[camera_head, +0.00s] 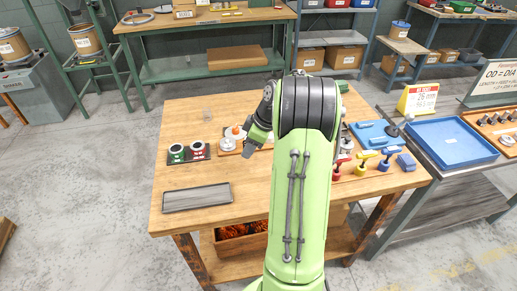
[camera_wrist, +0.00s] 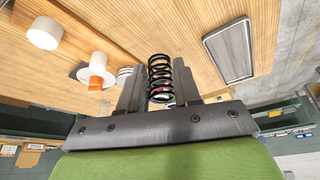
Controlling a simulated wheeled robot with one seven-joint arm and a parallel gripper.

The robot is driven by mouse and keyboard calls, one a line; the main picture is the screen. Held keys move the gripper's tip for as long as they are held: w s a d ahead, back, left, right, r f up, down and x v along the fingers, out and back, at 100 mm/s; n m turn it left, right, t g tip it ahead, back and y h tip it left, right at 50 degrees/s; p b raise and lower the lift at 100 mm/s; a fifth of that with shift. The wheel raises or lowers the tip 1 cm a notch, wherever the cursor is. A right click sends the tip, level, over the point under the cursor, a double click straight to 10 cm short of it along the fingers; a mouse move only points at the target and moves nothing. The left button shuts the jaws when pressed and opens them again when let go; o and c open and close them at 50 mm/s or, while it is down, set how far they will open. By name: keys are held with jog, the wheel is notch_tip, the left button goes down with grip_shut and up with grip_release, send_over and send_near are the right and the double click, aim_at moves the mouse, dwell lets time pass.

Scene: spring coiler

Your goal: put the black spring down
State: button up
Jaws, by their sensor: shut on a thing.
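In the wrist view, the black spring (camera_wrist: 160,78) stands between the two dark fingers of my gripper (camera_wrist: 158,84), which is shut on it. In the head view, my gripper (camera_head: 250,147) is a dark shape at the left of my green arm, over the middle of the wooden table (camera_head: 255,190). The spring cannot be made out there. A grey rectangular tray (camera_head: 197,197) lies empty at the table's front left; it also shows in the wrist view (camera_wrist: 229,50), apart from the spring.
Red and green gauges (camera_head: 187,152) stand behind the tray. An orange-and-white part (camera_head: 236,132) is near my gripper. Colored tools (camera_head: 365,160) are on the table's right. A blue tray (camera_head: 452,145) stands on the side bench. The table's front middle looks bare.

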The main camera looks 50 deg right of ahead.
aim_at(246, 169)
notch_tip(246, 169, down, 7)
jog(key=shift+w+b, duration=0.15)
jog(key=shift+b, duration=0.6)
jog(key=shift+f, duration=0.2)
jog(key=o, duration=1)
jog(key=shift+r, duration=0.1)
jog(key=shift+o, duration=0.2)
